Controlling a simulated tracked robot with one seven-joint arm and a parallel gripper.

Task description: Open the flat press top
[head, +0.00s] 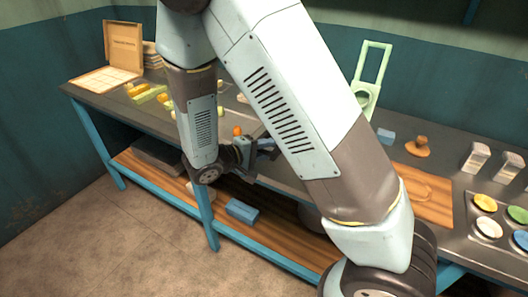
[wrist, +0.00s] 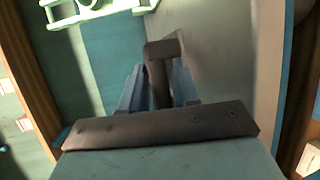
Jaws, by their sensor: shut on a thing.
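My gripper (wrist: 158,88) shows in the wrist view with its two blue-grey fingers closed around a dark angular bar (wrist: 162,60), which looks like a handle. A pale grey-beige flat panel (wrist: 225,60) lies just beyond and beside the bar; it may be the flat press top. The bar is too small to make out there, and my arm hides much of the press area. I cannot tell how far the top is raised.
A light green frame-shaped device (head: 372,68) stands at the back of the dark table (head: 135,105). An orange knobbed piece (head: 418,147) and coloured dishes (head: 486,203) are at the right. An open wooden box (head: 123,48) is at the far left. A wooden lower shelf (head: 280,238) runs underneath.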

